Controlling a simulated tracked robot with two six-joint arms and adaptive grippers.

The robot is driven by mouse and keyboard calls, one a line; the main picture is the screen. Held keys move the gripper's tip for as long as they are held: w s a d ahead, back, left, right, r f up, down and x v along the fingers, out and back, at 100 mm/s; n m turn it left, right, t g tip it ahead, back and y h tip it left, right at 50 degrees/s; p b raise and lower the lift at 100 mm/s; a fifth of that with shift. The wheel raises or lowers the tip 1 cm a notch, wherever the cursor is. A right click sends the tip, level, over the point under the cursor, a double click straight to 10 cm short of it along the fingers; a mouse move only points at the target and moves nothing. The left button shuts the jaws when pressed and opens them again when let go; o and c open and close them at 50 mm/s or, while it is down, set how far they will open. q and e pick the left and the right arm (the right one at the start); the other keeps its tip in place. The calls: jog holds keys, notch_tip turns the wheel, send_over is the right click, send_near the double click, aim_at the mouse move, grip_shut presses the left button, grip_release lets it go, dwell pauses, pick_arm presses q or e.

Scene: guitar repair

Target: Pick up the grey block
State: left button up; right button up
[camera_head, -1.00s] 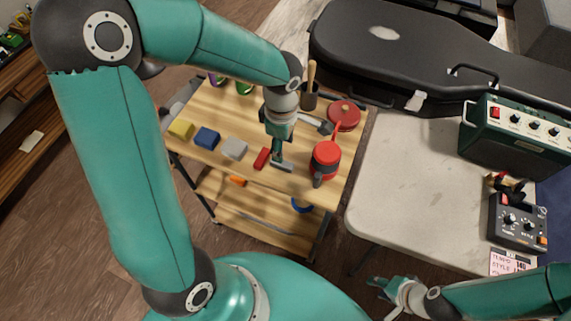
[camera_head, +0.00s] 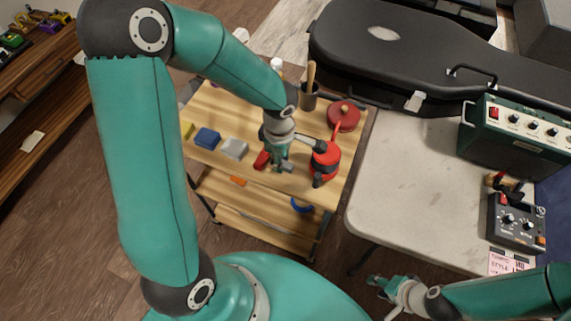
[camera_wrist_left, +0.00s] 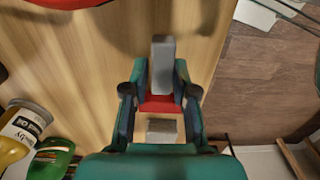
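The grey block (camera_head: 234,149) lies on the wooden cart top, between a blue block and a red block. In the left wrist view a grey block (camera_wrist_left: 161,130) shows between the gripper's links, partly covered by my gripper's body. My left gripper (camera_head: 284,167) is over the cart, right of the grey block and apart from it.
The blue block (camera_head: 207,138) and yellow block (camera_head: 188,130) lie left of the grey one; my arm partly covers the yellow. A red pot (camera_head: 325,160) stands close right of my left gripper. A brush cup (camera_head: 309,97) and red lid (camera_head: 343,117) stand behind.

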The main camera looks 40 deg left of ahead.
pick_arm(q)
grip_shut()
jog(key=shift+r, duration=0.15)
notch_tip(320, 180, up, 20)
jog(key=p, duration=0.1)
dwell(0.3)
jog(key=shift+c, duration=0.8)
grip_release()
grip_shut()
